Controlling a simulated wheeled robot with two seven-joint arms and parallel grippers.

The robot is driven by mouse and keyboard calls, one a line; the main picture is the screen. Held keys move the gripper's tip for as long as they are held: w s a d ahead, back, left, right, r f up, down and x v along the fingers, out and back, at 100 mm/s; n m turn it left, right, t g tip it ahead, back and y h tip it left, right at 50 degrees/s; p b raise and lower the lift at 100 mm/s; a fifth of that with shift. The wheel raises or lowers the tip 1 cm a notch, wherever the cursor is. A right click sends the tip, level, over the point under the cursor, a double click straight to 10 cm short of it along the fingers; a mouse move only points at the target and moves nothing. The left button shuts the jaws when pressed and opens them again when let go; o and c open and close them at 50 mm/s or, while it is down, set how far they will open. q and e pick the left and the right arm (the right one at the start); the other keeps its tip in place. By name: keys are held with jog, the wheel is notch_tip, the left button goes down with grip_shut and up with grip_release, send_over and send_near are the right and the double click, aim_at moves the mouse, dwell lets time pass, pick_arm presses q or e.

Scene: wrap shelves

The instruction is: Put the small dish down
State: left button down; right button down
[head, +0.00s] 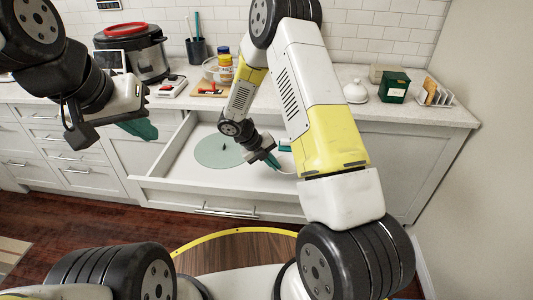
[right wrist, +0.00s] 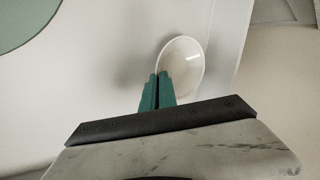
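The small dish (right wrist: 190,62) is a white round bowl over the pale floor of an open drawer in the right wrist view. My right gripper (right wrist: 157,88) has its teal fingers close together at the dish's left rim, shut on it. Whether the dish touches the drawer floor I cannot tell. In the head view my right gripper (head: 272,160) is inside the drawer (head: 190,140), and the dish is mostly hidden there. My left gripper (head: 138,129) hangs in front of the counter at the left, away from the dish; its finger gap is not clear.
A pale green round mat or plate (head: 217,152) lies in the drawer, left of my right gripper. The counter above holds a cooker (head: 147,58), a utensil cup (head: 197,51), a green box (head: 394,87) and a rack (head: 436,93). Drawer walls surround the right gripper.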

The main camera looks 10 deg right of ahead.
jog(key=shift+a+f, duration=0.1)
jog(key=shift+f, duration=1.05)
jog(key=c, duration=1.7)
grip_release()
